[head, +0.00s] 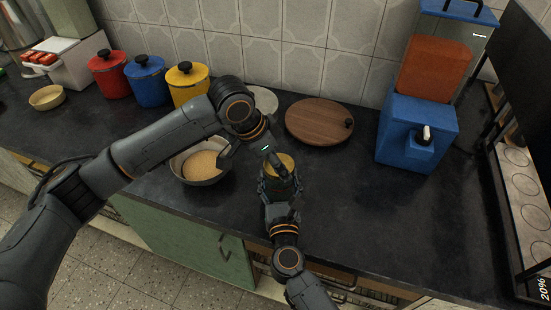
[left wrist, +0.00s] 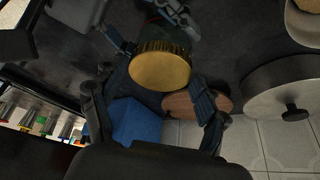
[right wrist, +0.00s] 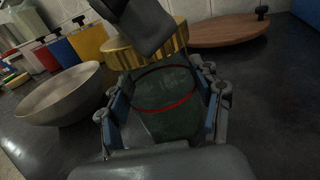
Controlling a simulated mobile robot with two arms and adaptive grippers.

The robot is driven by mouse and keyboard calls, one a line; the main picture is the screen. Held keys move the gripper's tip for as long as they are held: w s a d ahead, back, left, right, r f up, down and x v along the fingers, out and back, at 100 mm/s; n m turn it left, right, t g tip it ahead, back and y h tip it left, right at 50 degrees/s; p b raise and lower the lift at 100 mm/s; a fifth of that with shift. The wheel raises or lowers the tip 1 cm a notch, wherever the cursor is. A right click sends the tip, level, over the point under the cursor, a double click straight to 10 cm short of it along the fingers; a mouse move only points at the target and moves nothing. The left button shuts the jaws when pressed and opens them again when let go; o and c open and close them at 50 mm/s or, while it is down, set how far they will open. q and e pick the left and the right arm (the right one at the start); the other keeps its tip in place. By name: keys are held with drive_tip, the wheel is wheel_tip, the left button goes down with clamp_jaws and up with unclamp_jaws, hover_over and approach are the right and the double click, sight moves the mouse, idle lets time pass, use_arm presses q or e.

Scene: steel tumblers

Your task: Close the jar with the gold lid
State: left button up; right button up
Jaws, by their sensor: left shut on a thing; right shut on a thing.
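The gold lid (head: 281,163) is between the fingers of my left gripper (left wrist: 158,88), which is shut on it from above. The lid also shows in the right wrist view (right wrist: 118,53), partly hidden by a left finger. The dark green glass jar (right wrist: 168,92), with a red ring around it, stands upright in my right gripper (right wrist: 167,105), which is shut on its sides. In the head view the right gripper (head: 280,188) mostly hides the jar. The lid is right over the jar's mouth; I cannot tell whether it touches or is seated.
A bowl of grain (head: 188,172) stands close to the left of the jar. A round wooden lid (head: 318,120) lies behind, right. Red (head: 108,75), blue (head: 148,82) and yellow (head: 188,84) canisters line the wall. A blue dispenser (head: 415,132) is at right. The counter's front right is clear.

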use_arm(q)
drive_tip(key=shift+f, duration=0.55)
